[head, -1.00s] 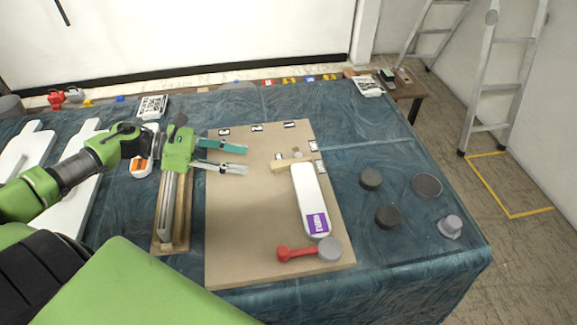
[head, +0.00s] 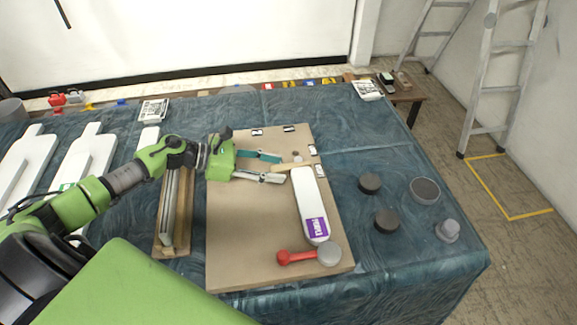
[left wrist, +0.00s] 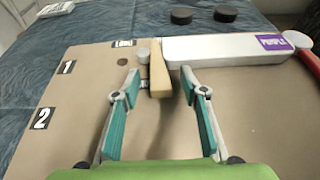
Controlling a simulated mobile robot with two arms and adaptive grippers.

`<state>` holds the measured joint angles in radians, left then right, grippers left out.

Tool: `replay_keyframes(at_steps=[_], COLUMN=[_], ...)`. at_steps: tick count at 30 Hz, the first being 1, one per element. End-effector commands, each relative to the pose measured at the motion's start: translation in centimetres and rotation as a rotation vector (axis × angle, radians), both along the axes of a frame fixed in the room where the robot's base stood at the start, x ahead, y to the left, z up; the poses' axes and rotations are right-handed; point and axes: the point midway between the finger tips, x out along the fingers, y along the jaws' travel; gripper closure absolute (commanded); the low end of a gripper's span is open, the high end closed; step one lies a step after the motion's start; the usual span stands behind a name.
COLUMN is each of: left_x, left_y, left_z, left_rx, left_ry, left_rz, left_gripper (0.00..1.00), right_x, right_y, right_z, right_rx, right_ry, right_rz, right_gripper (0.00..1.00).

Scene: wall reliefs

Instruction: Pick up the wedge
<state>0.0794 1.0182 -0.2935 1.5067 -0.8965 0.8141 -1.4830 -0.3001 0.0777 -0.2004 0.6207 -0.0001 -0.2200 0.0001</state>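The wedge (head: 294,166) is a light wooden piece lying on the tan board (head: 245,240), by the far end of a white bar with a purple label (head: 310,200). It also shows in the left wrist view (left wrist: 159,78), with its near end between my fingertips. My left gripper (head: 281,168) is open, with teal-padded fingers on either side of the wedge's near end. Gaps show between the wedge and both fingers in the left wrist view. The right finger is close to the bar's end. My right gripper is not in view.
A red-handled piece with a grey round end (head: 298,257) lies at the bar's near end. A small grey peg (left wrist: 142,56) stands beside the wedge. Dark discs (head: 370,183) sit right of the board. A wooden rail piece (head: 180,215) lies left. The board's near-left part is clear.

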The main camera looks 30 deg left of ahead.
Motion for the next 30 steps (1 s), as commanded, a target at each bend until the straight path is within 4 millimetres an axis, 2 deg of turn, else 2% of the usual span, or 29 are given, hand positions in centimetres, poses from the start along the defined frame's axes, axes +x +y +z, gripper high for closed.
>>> replay_keyframes(at_steps=[7,8,11,12,23,26,30], left_x=[0.1,0.1,0.1,0.1,0.0,0.0,0.0], left_y=[-0.1,-0.1,-0.1,-0.1,-0.2,-0.2,-0.2], left_z=[-0.2,-0.2,-0.2,-0.2,0.0,0.6,2.3], left_rx=[0.002,0.002,0.002,0.001,0.0,0.0,0.001], left_ry=[0.001,0.001,0.001,0.001,0.001,0.002,0.0], left_rz=[0.0,0.0,0.0,-0.001,-0.002,-0.003,-0.004], left_gripper=[0.6,0.65,0.91,0.96,0.96,0.96,0.96], right_x=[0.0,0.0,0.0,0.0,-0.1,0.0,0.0], right_y=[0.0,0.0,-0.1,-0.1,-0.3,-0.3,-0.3], right_z=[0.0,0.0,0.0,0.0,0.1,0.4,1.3], right_rx=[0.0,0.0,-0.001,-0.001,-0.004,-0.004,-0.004], right_ry=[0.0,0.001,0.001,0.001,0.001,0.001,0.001], right_rz=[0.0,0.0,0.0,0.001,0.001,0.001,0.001], right_gripper=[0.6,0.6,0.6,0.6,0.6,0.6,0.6])
